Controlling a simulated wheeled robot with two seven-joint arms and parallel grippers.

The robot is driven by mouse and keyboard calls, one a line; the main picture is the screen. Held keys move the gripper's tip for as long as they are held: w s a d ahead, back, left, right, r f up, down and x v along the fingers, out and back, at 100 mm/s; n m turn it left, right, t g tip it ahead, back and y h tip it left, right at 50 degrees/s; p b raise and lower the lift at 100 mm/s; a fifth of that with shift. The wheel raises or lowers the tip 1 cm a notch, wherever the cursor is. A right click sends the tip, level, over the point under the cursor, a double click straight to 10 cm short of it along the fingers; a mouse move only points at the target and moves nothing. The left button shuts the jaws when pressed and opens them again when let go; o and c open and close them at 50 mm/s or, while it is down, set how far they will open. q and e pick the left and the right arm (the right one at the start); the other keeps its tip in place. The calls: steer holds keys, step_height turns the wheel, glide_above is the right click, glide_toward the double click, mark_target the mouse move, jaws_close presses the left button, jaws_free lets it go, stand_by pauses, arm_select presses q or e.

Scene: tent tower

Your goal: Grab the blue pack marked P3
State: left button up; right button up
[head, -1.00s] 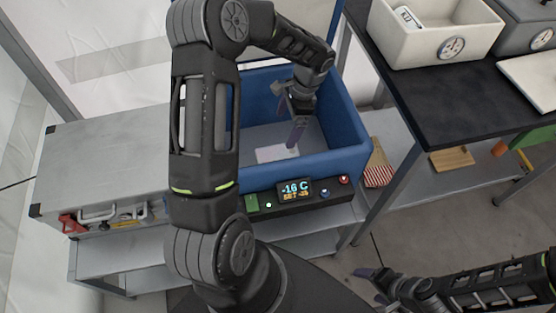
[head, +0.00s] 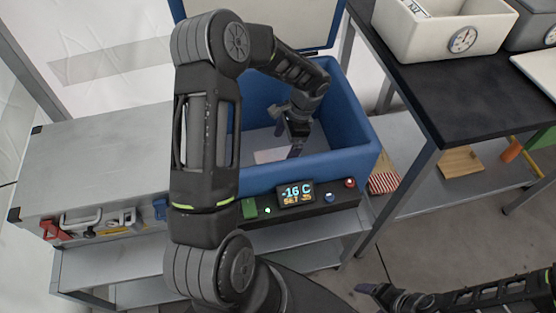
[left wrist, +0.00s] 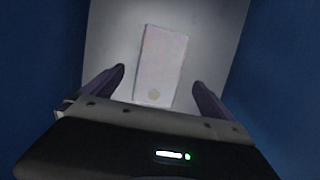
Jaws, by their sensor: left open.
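A pale, whitish flat pack (head: 272,155) lies on the floor of the blue cooler box (head: 350,115). The left wrist view shows the pack (left wrist: 160,62) lengthwise, with a small round spot near its closer end. No P3 mark is readable, and it does not look blue. My left gripper (head: 288,146) is inside the box above the pack. In the left wrist view its fingers (left wrist: 158,78) are open, one on each side of the pack, with nothing between them touching. My right gripper (head: 378,292) is low at the lower right, away from the box; its jaw opening is unclear.
The box walls stand close around my left gripper. A control panel (head: 297,193) reading -16 C is on the front. A metal case (head: 100,165) stands to the left. A dark table (head: 450,85) with a white bin (head: 425,38) is at right, above a lower shelf.

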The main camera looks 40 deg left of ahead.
mark_target(279, 156)
arm_select(q)
steer(key=shift+x, duration=2.65)
steer(key=shift+c, duration=0.6)
steer(key=c, duration=1.6)
